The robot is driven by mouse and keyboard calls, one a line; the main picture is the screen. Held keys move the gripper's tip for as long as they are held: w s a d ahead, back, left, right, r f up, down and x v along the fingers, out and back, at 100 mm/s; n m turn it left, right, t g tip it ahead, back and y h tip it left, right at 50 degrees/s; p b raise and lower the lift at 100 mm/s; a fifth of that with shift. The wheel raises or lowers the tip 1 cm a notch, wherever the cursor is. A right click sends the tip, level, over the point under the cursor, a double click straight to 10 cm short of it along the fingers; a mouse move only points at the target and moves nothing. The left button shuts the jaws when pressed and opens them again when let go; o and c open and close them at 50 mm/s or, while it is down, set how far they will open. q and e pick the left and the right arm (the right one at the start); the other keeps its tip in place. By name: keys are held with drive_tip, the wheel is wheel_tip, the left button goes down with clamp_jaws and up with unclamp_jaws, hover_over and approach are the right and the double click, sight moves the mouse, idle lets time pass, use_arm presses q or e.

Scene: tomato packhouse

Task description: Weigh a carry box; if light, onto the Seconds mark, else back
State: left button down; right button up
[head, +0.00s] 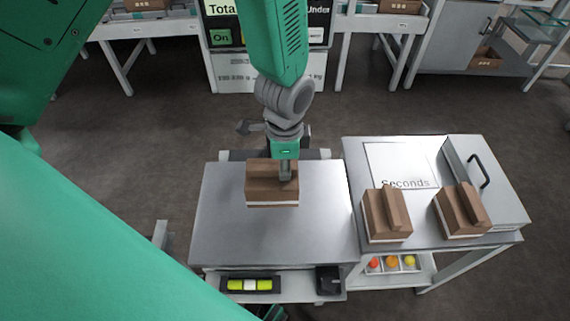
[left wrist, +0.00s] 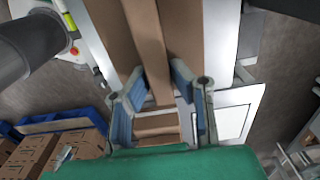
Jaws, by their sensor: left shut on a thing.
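My left gripper (head: 286,172) comes down from the top of the head view and is shut on the upright handle of a brown carry box (head: 260,191). The box is at the back of a bare metal platform (head: 225,228); whether it rests on it or hangs just above, I cannot tell. In the left wrist view the blue-padded fingers (left wrist: 163,105) close around the box's handle (left wrist: 147,50). The white Seconds mark (head: 388,160) lies on the metal table at right. My right gripper is not in view.
Two more carry boxes, one (head: 378,222) just in front of the Seconds mark and one (head: 450,217) to its right, stand on that table. A panel with a raised handle (head: 484,172) is beyond them. A display board (head: 222,37) stands at the back. The platform's front is clear.

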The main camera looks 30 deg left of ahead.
use_arm(q)
wheel_tip(320, 180, down, 5)
drive_tip(key=b, duration=0.4)
drive_tip(key=shift+r, duration=0.2)
drive_tip(key=shift+f+b, duration=0.65)
drive_tip(key=shift+f, duration=0.75)
drive_tip(key=shift+f, duration=0.15)
drive_tip(key=c, duration=1.3)
unclamp_jaws()
drive_tip(key=shift+c, duration=0.2)
drive_tip(key=c, duration=0.3)
drive_tip(key=shift+c, duration=0.2)
